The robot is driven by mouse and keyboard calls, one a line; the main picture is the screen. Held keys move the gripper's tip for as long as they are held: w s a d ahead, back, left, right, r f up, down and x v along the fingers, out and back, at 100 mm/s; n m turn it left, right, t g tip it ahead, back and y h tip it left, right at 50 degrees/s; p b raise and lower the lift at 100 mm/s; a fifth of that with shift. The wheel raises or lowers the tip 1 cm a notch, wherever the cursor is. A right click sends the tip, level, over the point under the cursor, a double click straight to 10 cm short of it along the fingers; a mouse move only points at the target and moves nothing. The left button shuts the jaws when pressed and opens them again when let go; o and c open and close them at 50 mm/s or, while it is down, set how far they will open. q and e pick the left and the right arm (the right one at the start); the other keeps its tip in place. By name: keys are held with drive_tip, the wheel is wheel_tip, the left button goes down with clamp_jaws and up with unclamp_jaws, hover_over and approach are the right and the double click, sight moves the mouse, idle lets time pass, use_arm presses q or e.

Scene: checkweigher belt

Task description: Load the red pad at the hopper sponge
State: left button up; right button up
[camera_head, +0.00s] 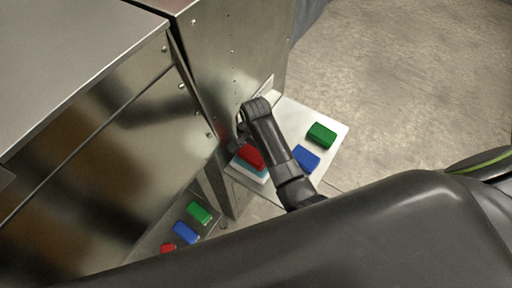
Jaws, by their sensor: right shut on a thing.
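A red pad (252,155) lies over a white and pale blue sponge block (249,173), at the left end of a light metal shelf (337,149). My right gripper (239,145) is at the far left edge of the red pad, beside the metal cabinet. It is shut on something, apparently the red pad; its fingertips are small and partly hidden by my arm. Whether the pad rests on the sponge or is held just above it is unclear. My left gripper is out of view.
A blue block (306,158) and a green block (321,135) sit on the shelf to the right. Green (199,212), blue (185,233) and small red (168,248) blocks show lower left. The tall metal cabinet (233,60) stands close behind my gripper. Open floor lies right.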

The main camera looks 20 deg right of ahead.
sight(256, 152)
drive_tip(key=shift+f+b, duration=0.4)
drive_tip(key=shift+f, duration=0.55)
idle(1.0)
drive_tip(key=shift+r+p, duration=0.55)
drive_tip(key=shift+r, duration=3)
